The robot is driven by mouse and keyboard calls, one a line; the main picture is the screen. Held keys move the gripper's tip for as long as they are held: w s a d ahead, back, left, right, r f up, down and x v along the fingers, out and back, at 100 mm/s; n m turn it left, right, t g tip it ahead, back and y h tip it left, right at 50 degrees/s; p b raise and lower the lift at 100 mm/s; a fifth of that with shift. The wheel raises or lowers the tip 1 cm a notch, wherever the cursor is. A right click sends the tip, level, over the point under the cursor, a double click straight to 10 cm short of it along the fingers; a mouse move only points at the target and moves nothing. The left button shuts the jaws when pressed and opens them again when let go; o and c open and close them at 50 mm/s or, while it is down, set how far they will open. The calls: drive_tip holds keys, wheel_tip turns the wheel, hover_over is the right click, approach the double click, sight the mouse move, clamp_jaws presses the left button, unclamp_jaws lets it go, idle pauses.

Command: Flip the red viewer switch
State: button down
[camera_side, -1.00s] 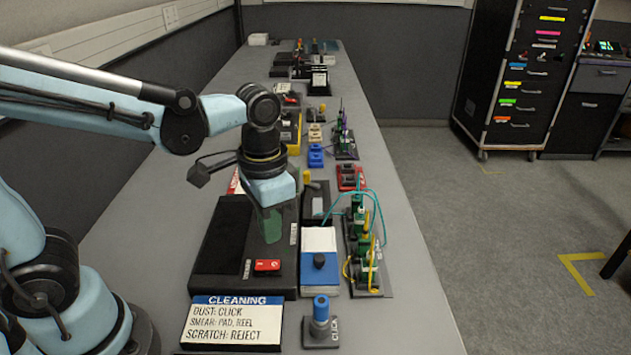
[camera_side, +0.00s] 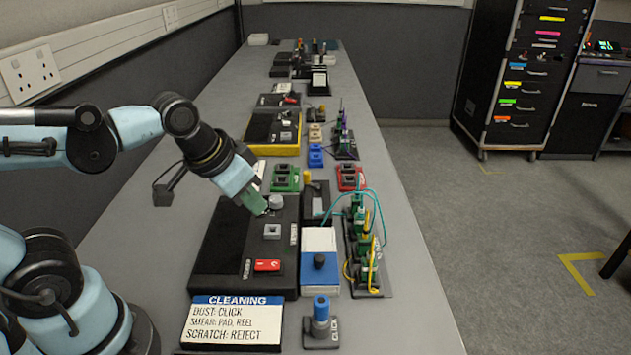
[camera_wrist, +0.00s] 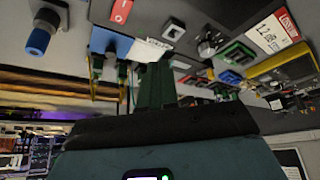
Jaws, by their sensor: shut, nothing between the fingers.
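The red viewer switch (camera_side: 268,266) lies on the near end of the black viewer box (camera_side: 222,264). It also shows at the top of the wrist view (camera_wrist: 122,11). I cannot tell which way it is rocked. A square grey port (camera_side: 272,231) and a round grey knob (camera_side: 276,202) sit farther back on the same box. My gripper (camera_side: 263,211) is shut and empty, tilted, with its green fingertips by the knob and well behind the switch. I cannot tell if the tips touch the box. The shut fingers (camera_wrist: 155,85) also show in the wrist view.
A cleaning sign (camera_side: 232,320) stands in front of the box. A blue-and-white box (camera_side: 319,262) with a knob and a blue-capped clicker (camera_side: 321,322) are to the right. A cabled connector rack (camera_side: 364,255) stands beyond them. Bare bench lies left of the viewer.

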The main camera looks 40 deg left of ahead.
drive_tip(key=shift+a+r+n+t, duration=0.2)
drive_tip(key=shift+a+n+t, duration=0.2)
drive_tip(key=shift+a+t, duration=0.45)
drive_tip(key=shift+d, duration=0.1)
wheel_tip(320, 180, up, 6)
drive_tip(key=n+g, duration=0.7)
drive_tip(key=n, duration=0.2)
hover_over(261, 264)
drive_tip(key=shift+f, duration=0.2)
wheel_tip(261, 264, down, 14)
drive_tip(key=shift+r, duration=0.2)
drive_tip(key=shift+f, duration=0.2)
